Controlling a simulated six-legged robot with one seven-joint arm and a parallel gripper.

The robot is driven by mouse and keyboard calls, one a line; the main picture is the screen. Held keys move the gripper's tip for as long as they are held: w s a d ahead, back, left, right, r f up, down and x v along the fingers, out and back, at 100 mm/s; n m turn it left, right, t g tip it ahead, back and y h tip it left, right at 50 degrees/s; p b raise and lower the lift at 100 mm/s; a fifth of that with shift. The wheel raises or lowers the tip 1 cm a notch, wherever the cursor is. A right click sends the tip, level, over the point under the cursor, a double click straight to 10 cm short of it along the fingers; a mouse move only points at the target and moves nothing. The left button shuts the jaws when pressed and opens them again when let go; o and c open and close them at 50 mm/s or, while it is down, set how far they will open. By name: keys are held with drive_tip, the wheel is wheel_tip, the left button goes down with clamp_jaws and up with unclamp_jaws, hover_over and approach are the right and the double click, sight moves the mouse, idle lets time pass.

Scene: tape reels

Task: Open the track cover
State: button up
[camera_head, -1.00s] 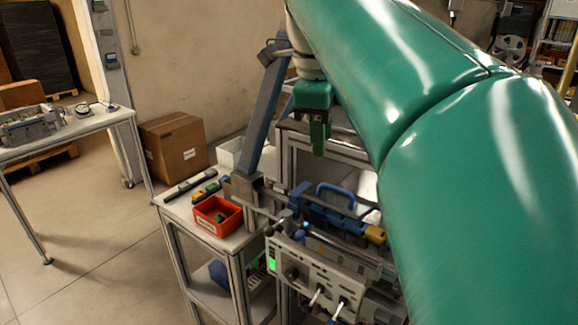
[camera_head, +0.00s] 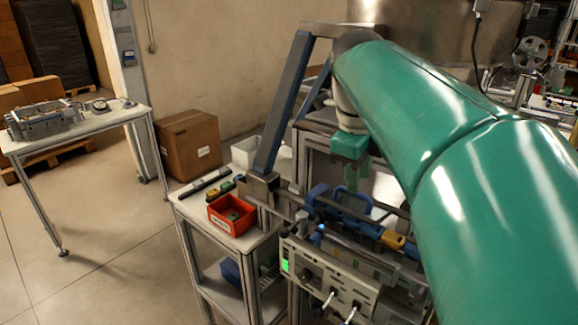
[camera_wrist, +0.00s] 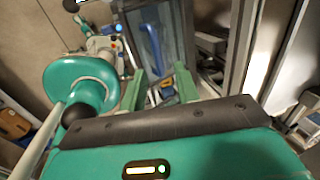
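The machine (camera_head: 330,275) with the track stands at centre right in the head view. On its top is a long blue part with a raised blue handle (camera_head: 318,193), which I take for the track cover; its edges are partly hidden, and I see no clear gap under it. My gripper (camera_head: 352,184) points down, overlapping the handle in the head view; contact cannot be told. In the wrist view my gripper (camera_wrist: 160,88) has its two green fingers apart, with bits of blue (camera_wrist: 166,82) seen beyond and between them.
A red bin (camera_head: 232,216) sits on a small side table left of the machine. A slanted blue-grey post (camera_head: 283,105) rises beside the arm. Levers (camera_head: 350,312) and a green-lit panel are on the machine's front. A cardboard box (camera_head: 190,145) stands on the floor; open floor lies left.

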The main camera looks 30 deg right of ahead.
drive_tip(key=shift+x, duration=1.4)
clamp_jaws()
drive_tip(key=shift+d, duration=0.15)
drive_tip(key=shift+w+d+r+g+y, duration=0.3)
drive_tip(key=shift+d+r+y, duration=0.4)
drive_tip(key=shift+d, duration=0.05)
drive_tip(key=w+d+r, duration=0.1)
drive_tip(key=w+d, duration=0.1)
drive_tip(key=d, duration=0.5)
drive_tip(key=shift+w+r, duration=0.2)
drive_tip(key=shift+r, duration=0.2)
drive_tip(key=shift+d, duration=0.1)
